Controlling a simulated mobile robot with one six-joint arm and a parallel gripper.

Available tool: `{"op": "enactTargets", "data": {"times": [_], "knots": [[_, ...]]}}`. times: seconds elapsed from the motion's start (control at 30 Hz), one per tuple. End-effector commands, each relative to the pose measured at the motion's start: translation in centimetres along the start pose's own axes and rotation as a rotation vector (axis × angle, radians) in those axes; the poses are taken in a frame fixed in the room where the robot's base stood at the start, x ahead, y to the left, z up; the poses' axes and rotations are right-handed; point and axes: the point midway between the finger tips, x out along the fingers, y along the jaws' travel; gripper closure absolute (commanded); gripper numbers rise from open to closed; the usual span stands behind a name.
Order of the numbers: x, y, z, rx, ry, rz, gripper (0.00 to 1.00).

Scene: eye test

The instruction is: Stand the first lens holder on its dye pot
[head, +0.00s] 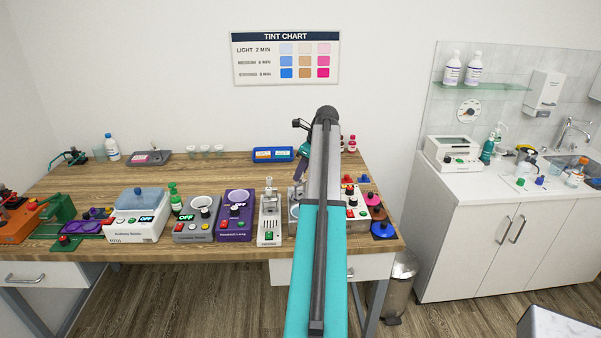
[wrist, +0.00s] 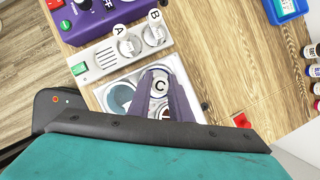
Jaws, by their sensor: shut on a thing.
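My gripper (wrist: 163,94) points down over a white multi-well unit (wrist: 100,92) in the wrist view. Its two grey-purple fingers are shut on a small pale piece marked C (wrist: 159,86), which looks like a lens holder. An open round pot (wrist: 120,98) with a bluish inside sits in the unit, left of the fingers. The C piece's lower end and anything under it are hidden. Pale pieces marked A (wrist: 120,29) and B (wrist: 154,15) stand on a grey device (wrist: 98,58). In the head view my gripper (head: 298,192) is partly behind my arm.
A purple device (head: 234,217) stands left of the grey device (head: 269,218). A blue tray (head: 273,154) lies behind on the wooden table (head: 220,172). Small bottles (head: 351,144) stand at the back right.

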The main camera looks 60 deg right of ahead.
Motion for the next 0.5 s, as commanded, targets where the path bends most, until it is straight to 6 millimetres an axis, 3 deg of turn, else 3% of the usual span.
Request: {"op": "enactTargets", "data": {"times": [0.5], "knots": [[0.38,0.05,-0.07,-0.001,0.0,0.0,1.0]]}}
